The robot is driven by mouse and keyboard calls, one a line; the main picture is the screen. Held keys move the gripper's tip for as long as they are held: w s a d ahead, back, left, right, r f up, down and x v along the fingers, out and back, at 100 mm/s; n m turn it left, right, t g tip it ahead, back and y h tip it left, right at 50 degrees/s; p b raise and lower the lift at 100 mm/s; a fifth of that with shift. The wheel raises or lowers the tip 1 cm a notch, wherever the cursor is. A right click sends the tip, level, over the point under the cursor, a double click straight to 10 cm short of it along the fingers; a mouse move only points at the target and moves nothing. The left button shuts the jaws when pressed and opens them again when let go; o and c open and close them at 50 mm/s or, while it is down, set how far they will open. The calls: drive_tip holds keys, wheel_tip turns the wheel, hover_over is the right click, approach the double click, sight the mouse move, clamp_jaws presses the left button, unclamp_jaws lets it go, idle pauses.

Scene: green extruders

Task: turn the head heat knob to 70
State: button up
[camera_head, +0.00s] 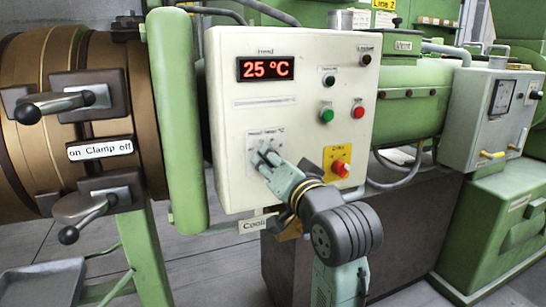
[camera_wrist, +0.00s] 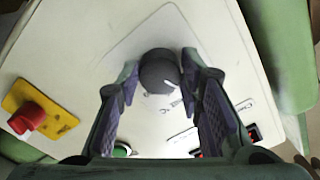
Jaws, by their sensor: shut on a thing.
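The white control box (camera_head: 225,190) carries a red display (camera_head: 266,68) reading 25 °C, labelled Head. The head heat knob is a dark round knob (camera_wrist: 157,68) on a pale scale plate in the wrist view. A short white pointer line on it points to the lower right of that picture. My gripper (camera_wrist: 160,73) is shut on the knob, one finger on each side. In the head view my gripper (camera_head: 264,152) reaches the scale plate at the lower left of the box and hides the knob. The scale numbers are too small to read.
A red emergency stop (camera_head: 341,168) on a yellow plate sits right of my gripper. A green button (camera_head: 327,115) and a red button (camera_head: 357,112) are above it. A green post (camera_head: 180,120) and brown barrel with clamp handles (camera_head: 60,103) stand left.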

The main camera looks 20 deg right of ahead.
idle(0.4)
drive_tip(key=o, duration=1.1)
drive_tip(key=shift+o, duration=0.2)
drive_tip(key=s, duration=1.2)
drive_tip(key=shift+d, duration=0.2)
